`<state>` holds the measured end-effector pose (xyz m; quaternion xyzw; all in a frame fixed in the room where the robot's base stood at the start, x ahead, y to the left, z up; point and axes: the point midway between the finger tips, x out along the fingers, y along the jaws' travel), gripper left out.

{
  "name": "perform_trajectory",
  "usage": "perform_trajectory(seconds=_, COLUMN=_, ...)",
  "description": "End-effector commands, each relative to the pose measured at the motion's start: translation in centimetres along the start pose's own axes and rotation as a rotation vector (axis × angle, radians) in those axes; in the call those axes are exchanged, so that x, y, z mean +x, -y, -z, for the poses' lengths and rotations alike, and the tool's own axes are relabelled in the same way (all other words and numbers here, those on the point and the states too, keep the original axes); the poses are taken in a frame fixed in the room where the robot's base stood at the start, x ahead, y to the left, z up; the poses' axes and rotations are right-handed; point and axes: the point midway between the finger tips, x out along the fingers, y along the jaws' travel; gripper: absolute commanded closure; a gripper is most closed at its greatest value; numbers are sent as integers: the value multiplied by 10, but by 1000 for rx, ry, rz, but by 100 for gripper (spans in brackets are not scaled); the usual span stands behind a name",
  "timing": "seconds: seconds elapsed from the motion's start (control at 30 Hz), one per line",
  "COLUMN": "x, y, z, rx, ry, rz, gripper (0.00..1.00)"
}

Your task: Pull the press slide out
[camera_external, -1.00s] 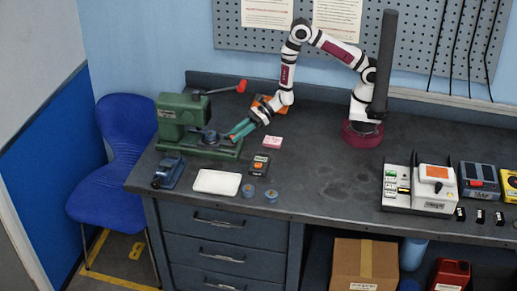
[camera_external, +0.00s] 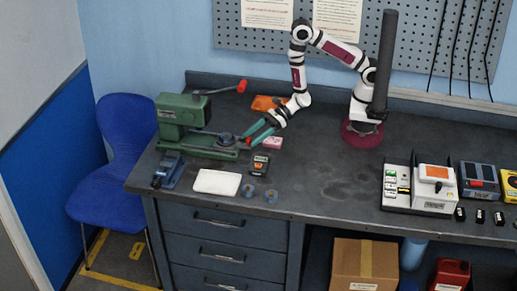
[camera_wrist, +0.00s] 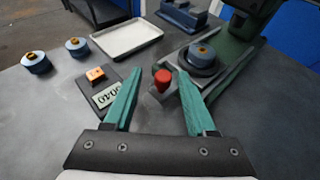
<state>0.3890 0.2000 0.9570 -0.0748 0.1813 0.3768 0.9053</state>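The green press (camera_external: 180,112) stands at the bench's left end. Its slide carries a round blue-grey die (camera_external: 226,139) out to the right of the press head, and the die shows at the upper right in the wrist view (camera_wrist: 201,55). The slide's red knob (camera_external: 249,141) is at its right end; in the wrist view the knob (camera_wrist: 162,78) stands between my fingertips with gaps on both sides. My gripper (camera_external: 251,138) has teal fingers, spread open and empty, also seen in the wrist view (camera_wrist: 159,78).
An orange thing (camera_external: 265,103) lies behind. The bench's middle is clear.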

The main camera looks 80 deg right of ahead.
Motion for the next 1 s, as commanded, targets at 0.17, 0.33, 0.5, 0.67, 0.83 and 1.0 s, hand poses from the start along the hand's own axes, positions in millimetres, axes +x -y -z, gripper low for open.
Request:
perform_trajectory(seconds=0.17, x=-2, y=1, z=-5, rx=-1, ry=2, rz=2, gripper=43)
perform_trajectory(seconds=0.33, x=-16, y=0, z=-40, rx=-5, ry=6, rz=1, gripper=43)
perform_trajectory(seconds=0.5, x=-64, y=36, z=-51, rx=0, ry=2, rz=11, gripper=43)
perform_trajectory(seconds=0.67, x=-100, y=61, z=-62, rx=-1, ry=2, rz=8, gripper=43)
perform_trajectory(seconds=0.83, x=-120, y=75, z=-67, rx=-2, ry=1, rz=3, gripper=43)
perform_trajectory(seconds=1.0, x=-124, y=77, z=-68, rx=0, ry=-1, rz=0, gripper=43)
